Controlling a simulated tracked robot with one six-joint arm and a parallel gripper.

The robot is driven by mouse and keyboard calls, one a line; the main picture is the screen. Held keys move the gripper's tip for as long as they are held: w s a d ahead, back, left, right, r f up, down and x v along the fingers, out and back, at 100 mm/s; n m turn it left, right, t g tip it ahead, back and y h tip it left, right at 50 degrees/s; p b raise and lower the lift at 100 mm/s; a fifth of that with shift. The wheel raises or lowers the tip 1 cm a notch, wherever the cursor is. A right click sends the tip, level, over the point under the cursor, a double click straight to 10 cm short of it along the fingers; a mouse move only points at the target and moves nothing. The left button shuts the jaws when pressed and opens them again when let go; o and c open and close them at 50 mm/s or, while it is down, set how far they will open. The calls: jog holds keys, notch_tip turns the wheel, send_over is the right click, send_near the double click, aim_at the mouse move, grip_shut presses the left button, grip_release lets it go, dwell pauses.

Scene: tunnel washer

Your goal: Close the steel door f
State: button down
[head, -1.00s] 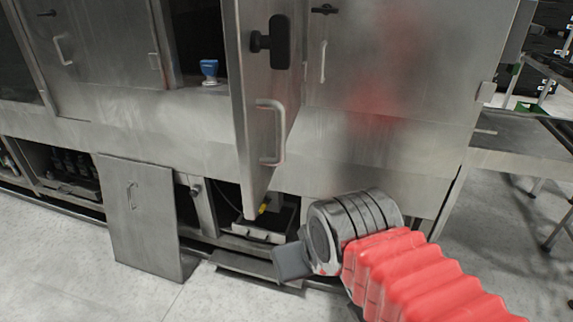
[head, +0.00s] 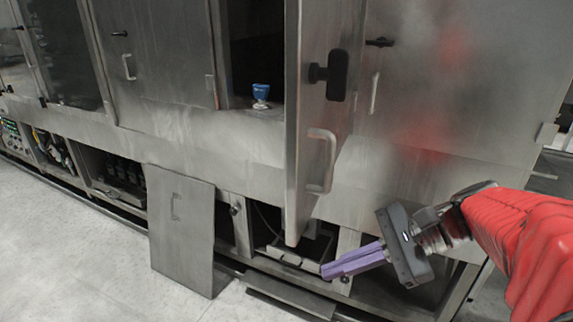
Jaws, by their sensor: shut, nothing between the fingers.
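The steel door (head: 305,130) stands open in the head view, swung out from the washer and seen nearly edge-on. It has a black latch (head: 331,74) and a pale loop handle (head: 322,160). Left of it is the dark opening (head: 252,50) in the steel front. My gripper (head: 326,271) is at the lower right of the door, with its purple fingers shut and empty, pointing left. The fingertips appear just below and right of the door's bottom corner. I cannot tell the depth between them, and no contact shows.
A blue and white cup-like object (head: 261,95) stands on the sill of the opening. A loose steel panel (head: 181,230) leans against the lower front. Low open bays (head: 118,180) run along the base. The pale floor (head: 80,260) is clear at left.

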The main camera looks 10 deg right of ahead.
jog(key=w+d+r+m+t+y, duration=0.1)
jog(key=d+r+m+t+y, duration=0.1)
jog(key=d, duration=0.4)
jog(key=w+d+r+m+t+y, duration=0.2)
jog(key=d+r+m+t, duration=0.2)
jog(key=d+r+m, duration=0.1)
jog(key=shift+w+d+r+y, duration=0.3)
jog(key=shift+d+r, duration=0.15)
jog(key=shift+d, duration=0.65)
jog(key=x, duration=1.4)
jog(key=shift+r, duration=0.15)
jog(key=shift+w, duration=0.15)
